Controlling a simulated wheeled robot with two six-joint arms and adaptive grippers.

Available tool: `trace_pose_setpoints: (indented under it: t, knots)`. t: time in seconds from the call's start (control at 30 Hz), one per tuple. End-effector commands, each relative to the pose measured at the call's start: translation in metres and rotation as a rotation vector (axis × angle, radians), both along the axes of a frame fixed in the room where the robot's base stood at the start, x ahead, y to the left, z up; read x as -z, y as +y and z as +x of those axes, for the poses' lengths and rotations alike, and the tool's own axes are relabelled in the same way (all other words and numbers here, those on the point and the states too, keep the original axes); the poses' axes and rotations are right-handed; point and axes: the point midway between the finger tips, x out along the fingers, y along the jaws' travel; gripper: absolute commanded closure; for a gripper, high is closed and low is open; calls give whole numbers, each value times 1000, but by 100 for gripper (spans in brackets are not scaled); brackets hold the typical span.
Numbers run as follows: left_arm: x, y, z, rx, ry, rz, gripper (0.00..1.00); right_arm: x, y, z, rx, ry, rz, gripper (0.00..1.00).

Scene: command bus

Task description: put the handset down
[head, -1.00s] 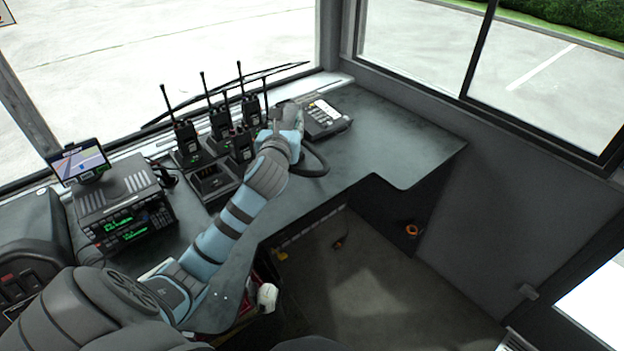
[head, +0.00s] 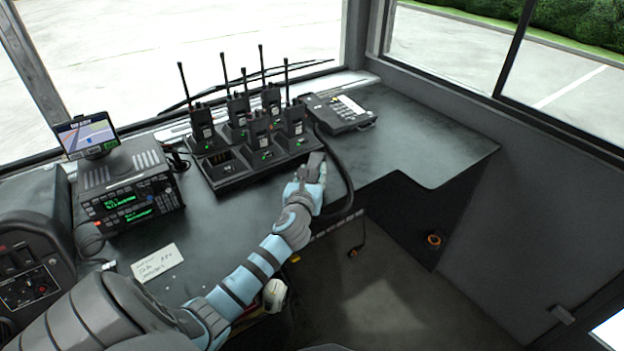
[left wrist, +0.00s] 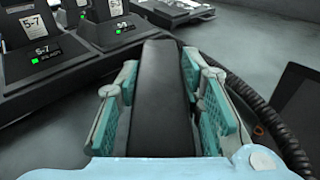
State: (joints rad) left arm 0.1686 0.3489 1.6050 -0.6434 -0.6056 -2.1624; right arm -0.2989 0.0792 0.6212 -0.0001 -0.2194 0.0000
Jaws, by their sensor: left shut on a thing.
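My left gripper (head: 308,172) is shut on the black handset (left wrist: 163,90). In the left wrist view the handset lies lengthwise between the two teal finger pads (left wrist: 163,110). In the head view the gripper and hand hide most of the handset (head: 316,158), which is just in front of the radio charger. A black coiled cord (head: 350,192) loops to the right of the hand, and it also shows in the left wrist view (left wrist: 265,110). My right gripper is not in view.
A charger rack (head: 228,181) with several upright radios stands behind and left of the hand; one front-left slot is empty. A radio unit with a screen (head: 130,190) and a paper note (head: 157,261) are further left. The desk right of the phone (head: 425,140) is clear.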

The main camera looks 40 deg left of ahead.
Motion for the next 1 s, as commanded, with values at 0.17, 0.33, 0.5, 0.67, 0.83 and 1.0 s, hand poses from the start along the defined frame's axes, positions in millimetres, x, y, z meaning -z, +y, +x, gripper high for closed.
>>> trace_pose_setpoints:
  t: [0.17,0.33,0.5,0.67,0.83,1.0]
  knots:
    - [-3,0,0,0,-2,1,100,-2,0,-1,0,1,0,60]
    - [0,0,0,-1,-1,2,58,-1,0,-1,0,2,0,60]
    - [0,0,0,-1,-2,1,45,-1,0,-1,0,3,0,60]
    - [0,0,0,-1,-2,1,45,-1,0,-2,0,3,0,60]
    - [-5,-2,-3,0,-1,0,45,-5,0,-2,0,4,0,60]
    - [-11,-17,-31,1,0,0,45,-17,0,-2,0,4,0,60]
